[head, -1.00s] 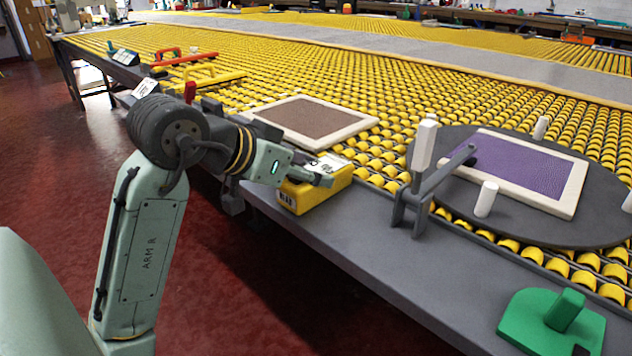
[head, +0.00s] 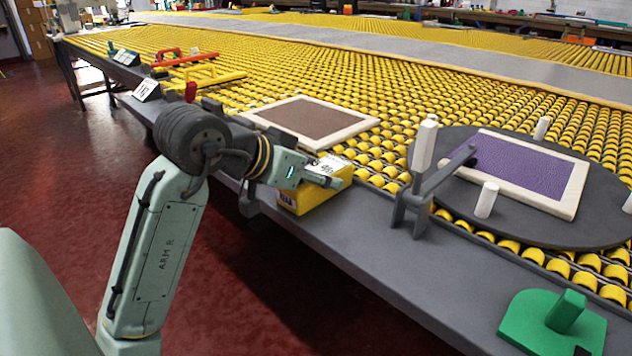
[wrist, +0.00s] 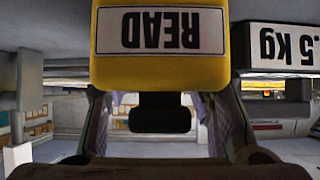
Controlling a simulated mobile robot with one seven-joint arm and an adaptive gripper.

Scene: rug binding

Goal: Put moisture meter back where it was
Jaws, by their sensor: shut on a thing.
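The moisture meter appears to be the yellow block with a white READ label (head: 310,200) at the front edge of the grey table in the head view. In the wrist view the yellow block (wrist: 160,70) fills the top middle, its READ label upside down. My gripper (head: 328,181) is at the block's upper part, and its fingers (wrist: 160,118) lie at either side of the block, shut on it. A dark piece shows between the fingers. I cannot tell whether the block rests on the table or is just above it.
A tag ending in "5 kg" (wrist: 285,45) is close beside the block. A brown framed rug sample (head: 312,118) lies behind. To the right are a grey clamp stand (head: 412,205), a dark round turntable (head: 590,228) and a green block (head: 545,325). The grey ledge between is clear.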

